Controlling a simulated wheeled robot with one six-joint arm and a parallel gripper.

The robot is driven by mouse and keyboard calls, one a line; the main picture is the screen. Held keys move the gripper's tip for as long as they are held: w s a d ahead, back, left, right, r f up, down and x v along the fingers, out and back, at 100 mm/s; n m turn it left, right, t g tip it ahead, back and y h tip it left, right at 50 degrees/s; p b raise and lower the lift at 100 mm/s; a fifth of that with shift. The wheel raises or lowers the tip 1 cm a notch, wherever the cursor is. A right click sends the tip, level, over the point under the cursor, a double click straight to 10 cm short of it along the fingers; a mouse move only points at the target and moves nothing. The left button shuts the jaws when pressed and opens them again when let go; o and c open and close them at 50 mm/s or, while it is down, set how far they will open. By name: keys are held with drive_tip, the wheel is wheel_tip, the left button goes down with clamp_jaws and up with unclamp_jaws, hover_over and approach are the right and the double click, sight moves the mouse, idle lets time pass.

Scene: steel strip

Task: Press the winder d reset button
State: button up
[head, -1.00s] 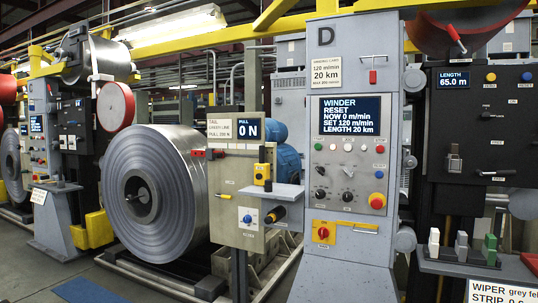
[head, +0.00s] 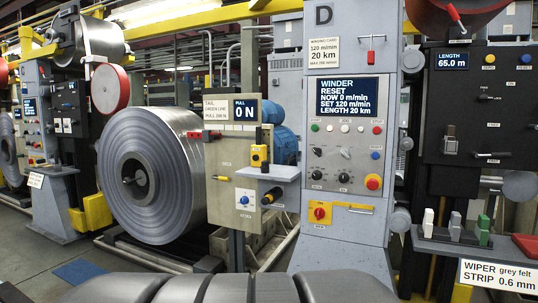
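The winder D column (head: 323,57) is a tall grey post marked "D", right of centre in the head view. Its blue display (head: 350,98) reads "WINDER, RESET, NOW 0 m/min, SET 120 m/min, LENGTH 20 km". Below it is a row of small buttons: a green button (head: 315,127), pale ones and a red button (head: 377,130). The small labels are too blurred to tell which is reset. My gripper's fingers are not in view; dark grey rounded parts, probably mine, fill the bottom edge.
A large steel coil (head: 145,190) stands left of the column. A beige panel (head: 229,205) with a small shelf (head: 282,173) stands between them. At right, a tray (head: 470,242) with small blocks juts out below a black panel (head: 480,110).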

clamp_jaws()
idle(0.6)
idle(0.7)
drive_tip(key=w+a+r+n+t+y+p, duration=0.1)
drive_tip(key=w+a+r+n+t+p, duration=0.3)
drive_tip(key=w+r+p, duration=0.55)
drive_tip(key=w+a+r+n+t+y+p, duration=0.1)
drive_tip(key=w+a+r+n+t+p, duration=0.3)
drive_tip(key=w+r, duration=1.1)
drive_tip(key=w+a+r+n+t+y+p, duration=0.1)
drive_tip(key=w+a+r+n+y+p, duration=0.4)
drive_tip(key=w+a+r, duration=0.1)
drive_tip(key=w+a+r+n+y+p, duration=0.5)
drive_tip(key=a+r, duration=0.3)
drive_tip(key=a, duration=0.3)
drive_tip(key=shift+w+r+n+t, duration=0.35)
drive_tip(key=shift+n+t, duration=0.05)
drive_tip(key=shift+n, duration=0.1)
